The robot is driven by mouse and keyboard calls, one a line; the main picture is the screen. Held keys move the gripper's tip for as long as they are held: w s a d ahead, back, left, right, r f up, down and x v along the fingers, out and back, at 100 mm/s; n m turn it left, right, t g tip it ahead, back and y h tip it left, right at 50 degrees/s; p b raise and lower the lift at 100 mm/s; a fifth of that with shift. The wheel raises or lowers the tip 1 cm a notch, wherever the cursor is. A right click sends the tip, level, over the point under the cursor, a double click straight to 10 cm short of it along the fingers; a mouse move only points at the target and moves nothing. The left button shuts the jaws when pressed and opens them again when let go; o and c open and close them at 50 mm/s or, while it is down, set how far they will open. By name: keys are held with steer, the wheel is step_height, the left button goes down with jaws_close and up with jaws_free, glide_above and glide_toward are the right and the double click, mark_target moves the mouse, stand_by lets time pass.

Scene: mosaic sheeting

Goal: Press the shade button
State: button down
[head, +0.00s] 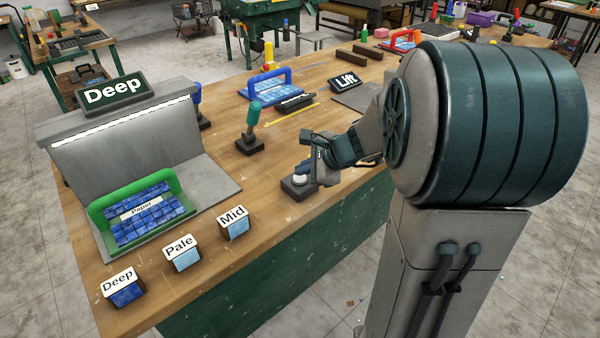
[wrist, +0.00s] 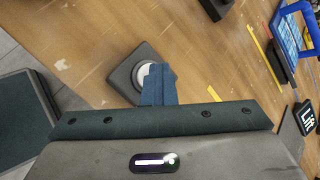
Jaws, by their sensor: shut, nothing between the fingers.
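The button is a white round cap (head: 300,180) on a dark square base (head: 296,190), near the table's front edge in the head view. In the wrist view its white cap (wrist: 147,74) shows partly, behind my fingers, with the dark base (wrist: 122,77) around it. My gripper (head: 318,180) is shut and empty. In the wrist view the closed fingertips (wrist: 157,72) overlap the cap. I cannot tell whether they touch it. A grey shade booth (head: 120,155) with a "Deep" sign (head: 112,92) stands at the left, its light strip lit.
A green-handled tray of blue tiles (head: 95,215) lies in the booth. Sample blocks labelled Deep (head: 125,290), Pale (head: 184,257) and Mid (head: 235,225) line the front edge. A green-topped lever (head: 251,125), a blue-handled tray (head: 268,75) and a "Lift" sign (head: 345,82) stand behind the button.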

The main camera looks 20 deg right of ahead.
mark_target(304, 178)
steer(key=shift+r+p, duration=2.15)
steer(key=shift+r, duration=0.75)
